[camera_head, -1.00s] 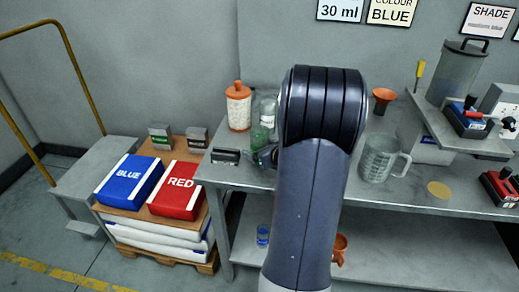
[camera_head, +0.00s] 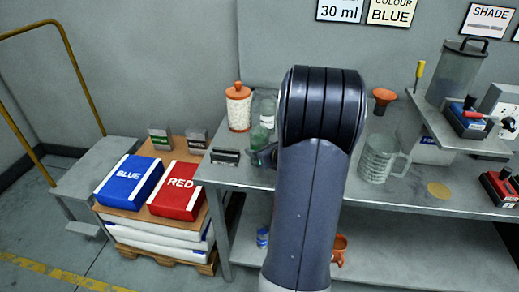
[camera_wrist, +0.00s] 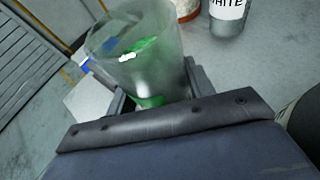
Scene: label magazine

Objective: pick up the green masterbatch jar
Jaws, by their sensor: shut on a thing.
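The green masterbatch jar (camera_head: 259,138) stands at the left end of the grey bench, partly hidden behind my arm. In the wrist view it is a clear, see-through jar (camera_wrist: 135,52) with green contents, tilted in the picture, between the two fingers. My gripper (camera_wrist: 152,95) is shut on the jar. In the head view only a bit of my gripper (camera_head: 264,156) shows at the left of my arm. I cannot tell whether the jar's base touches the bench.
A jar with an orange lid (camera_head: 238,108) stands behind left, and a jar labelled WHITE (camera_wrist: 229,14) is close by. A small dark label block (camera_head: 225,156) sits at the bench's left edge. A clear jug (camera_head: 380,158) and an orange funnel (camera_head: 383,97) are to the right.

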